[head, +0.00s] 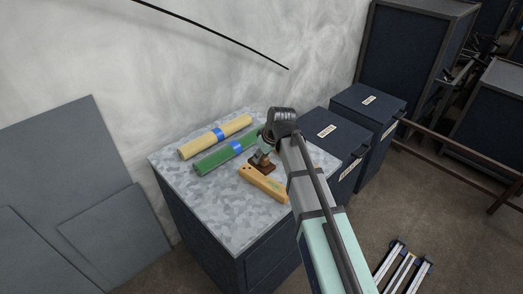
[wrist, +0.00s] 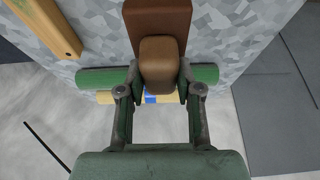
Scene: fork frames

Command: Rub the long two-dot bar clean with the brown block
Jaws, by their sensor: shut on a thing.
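The brown block (wrist: 157,18) has a wide dark base and a lighter knob. My gripper (wrist: 158,82) is shut on the knob, with a finger on each side. In the head view the block (head: 262,165) is low over the speckled cabinet top, just behind the bar; whether it touches the top I cannot tell. The long tan wooden bar (head: 265,183) lies flat on the top, near its right edge. It also shows at the upper left of the wrist view (wrist: 44,24), apart from the block.
A green roll (head: 221,159) and a yellow roll (head: 222,134), each with a blue band, lie behind the bar on the cabinet top (head: 215,205). The front left of the top is bare. Dark boxes (head: 336,140) stand at the right, and grey panels lean at the left.

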